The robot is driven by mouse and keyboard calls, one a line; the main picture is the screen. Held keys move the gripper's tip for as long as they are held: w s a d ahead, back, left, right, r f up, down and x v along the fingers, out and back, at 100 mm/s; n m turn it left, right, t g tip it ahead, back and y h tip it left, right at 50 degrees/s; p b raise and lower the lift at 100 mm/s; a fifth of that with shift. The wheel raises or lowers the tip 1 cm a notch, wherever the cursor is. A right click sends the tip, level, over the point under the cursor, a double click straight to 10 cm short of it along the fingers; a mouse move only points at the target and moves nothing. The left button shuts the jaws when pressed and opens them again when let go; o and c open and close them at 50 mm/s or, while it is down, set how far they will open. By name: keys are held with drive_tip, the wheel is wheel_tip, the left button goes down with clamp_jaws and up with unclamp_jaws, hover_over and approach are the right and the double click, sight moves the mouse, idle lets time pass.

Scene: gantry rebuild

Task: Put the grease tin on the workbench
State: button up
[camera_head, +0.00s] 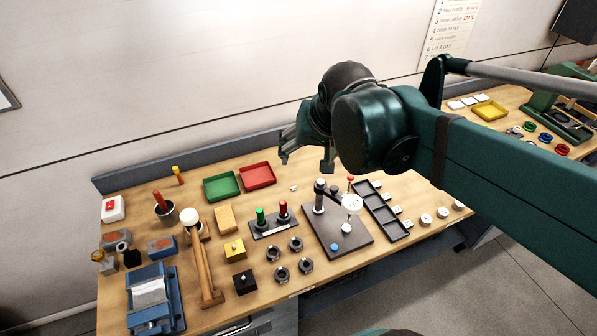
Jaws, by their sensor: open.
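The wooden workbench (195,291) stands against the wall and carries many items. I cannot pick out a grease tin with certainty among them. My gripper (306,160) is up over the back of the bench, beyond the red tray in the picture. Its two fingers are spread apart, and nothing shows between them. My own arm crosses the upper right and hides part of the bench's right side.
A green tray (221,188) and a red tray (257,177) lie at the back. A blue vise (153,300) and a mallet (203,265) stand at the left. A dark plate (338,238) with a post stands mid-bench. A second bench (513,100) is at right.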

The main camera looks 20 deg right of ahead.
drive_tip(key=s+a+f+n+t, duration=0.1)
drive_tip(key=s+a+f+n, duration=0.2)
drive_tip(key=s, duration=0.4)
drive_tip(key=shift+a+n+y, duration=0.3)
drive_tip(key=shift+a+n, duration=0.15)
drive_tip(key=shift+n, duration=0.25)
